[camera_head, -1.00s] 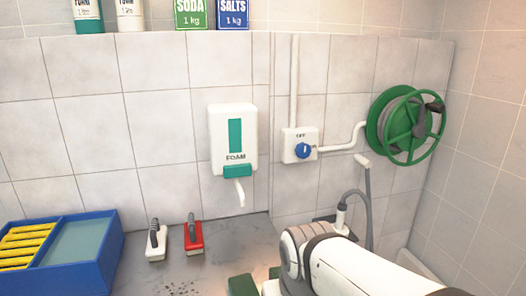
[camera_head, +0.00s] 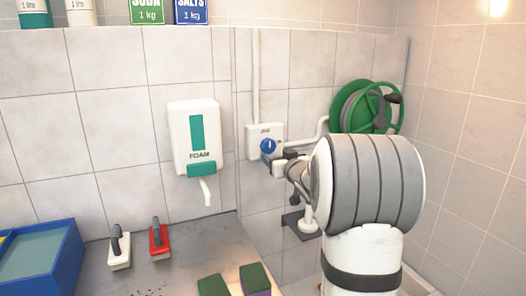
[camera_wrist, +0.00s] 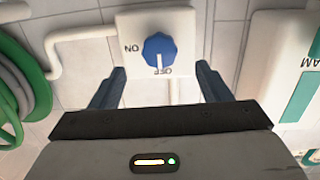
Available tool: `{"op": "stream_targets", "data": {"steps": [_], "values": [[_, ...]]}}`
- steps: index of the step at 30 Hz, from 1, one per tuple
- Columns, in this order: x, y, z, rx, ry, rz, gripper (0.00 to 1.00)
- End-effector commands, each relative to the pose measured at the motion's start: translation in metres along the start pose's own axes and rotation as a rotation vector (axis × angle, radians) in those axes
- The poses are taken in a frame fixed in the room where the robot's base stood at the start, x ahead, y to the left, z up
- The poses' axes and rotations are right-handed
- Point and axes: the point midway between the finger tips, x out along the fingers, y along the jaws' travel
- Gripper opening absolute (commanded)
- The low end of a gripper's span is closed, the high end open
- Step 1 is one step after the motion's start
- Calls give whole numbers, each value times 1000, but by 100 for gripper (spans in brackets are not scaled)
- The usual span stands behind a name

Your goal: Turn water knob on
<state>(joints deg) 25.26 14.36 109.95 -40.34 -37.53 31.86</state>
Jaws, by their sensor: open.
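The blue water knob (camera_head: 267,146) sits on a white wall box (camera_head: 252,140) on the tiled wall. My gripper (camera_wrist: 160,75) is open, with one finger at each side of the picture below the knob. The knob lies between the lines of the fingers, just past their tips, with nothing held. In the head view my gripper (camera_head: 275,162) is close to the box, partly hidden by my own arm.
A green hose reel (camera_head: 365,105) is on the wall right of the box, joined by a white pipe (camera_head: 312,139). A foam dispenser (camera_head: 195,138) hangs to the left. Two brushes and a blue tray (camera_head: 70,262) are on the counter.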

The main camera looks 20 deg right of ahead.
Motion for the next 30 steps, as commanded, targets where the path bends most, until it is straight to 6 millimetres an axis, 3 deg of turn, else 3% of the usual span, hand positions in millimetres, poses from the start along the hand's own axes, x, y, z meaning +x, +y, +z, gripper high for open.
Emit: {"op": "stream_targets", "data": {"steps": [8, 19, 30], "values": [[21, 7, -2, 9, 65, -68, 70], [76, 3, -5, 7, 64, -67, 70], [88, 1, -6, 7, 64, -66, 70]]}}
